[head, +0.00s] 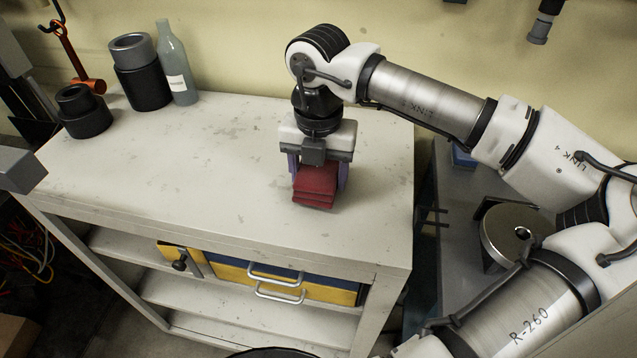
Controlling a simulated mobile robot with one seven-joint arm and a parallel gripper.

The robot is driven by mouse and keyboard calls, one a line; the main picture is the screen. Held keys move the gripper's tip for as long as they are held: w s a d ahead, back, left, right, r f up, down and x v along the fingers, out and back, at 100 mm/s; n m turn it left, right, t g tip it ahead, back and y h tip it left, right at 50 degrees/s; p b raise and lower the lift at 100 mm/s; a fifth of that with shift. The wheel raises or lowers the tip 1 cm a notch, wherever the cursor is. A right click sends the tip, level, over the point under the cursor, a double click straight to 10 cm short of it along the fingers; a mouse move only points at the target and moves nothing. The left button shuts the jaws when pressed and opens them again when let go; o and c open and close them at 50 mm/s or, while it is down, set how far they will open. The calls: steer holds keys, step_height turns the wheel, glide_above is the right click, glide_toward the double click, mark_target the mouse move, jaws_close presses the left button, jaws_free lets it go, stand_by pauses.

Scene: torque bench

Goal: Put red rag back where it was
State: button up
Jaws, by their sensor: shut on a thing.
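The red rag (315,187) is a folded, layered stack of dark red cloth near the right part of the white bench top (220,185). My gripper (318,178) points down from above and is shut on the rag, with its purple-sided fingers on the left and right of it. The rag is at or just above the bench surface; I cannot tell if it touches. Its back part is hidden by the gripper.
A glass bottle (176,62), a tall black cylinder with a grey top (140,75) and a shorter black stepped part (83,112) stand at the back left. Drawers with metal handles (277,283) are below the top. The middle and left front of the bench are clear.

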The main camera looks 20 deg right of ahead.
mark_target(319, 172)
steer(key=shift+f, duration=0.6)
steer(key=shift+f+b, duration=0.25)
steer(key=shift+b, duration=0.05)
steer(key=o, duration=1)
steer(key=shift+r, duration=0.1)
steer(key=shift+c, duration=0.2)
steer(key=shift+r+p, duration=0.3)
steer(key=shift+p, duration=0.1)
step_height(319, 172, up, 12)
steer(key=b, duration=0.1)
steer(key=shift+b, duration=0.35)
steer(key=shift+f, duration=0.2)
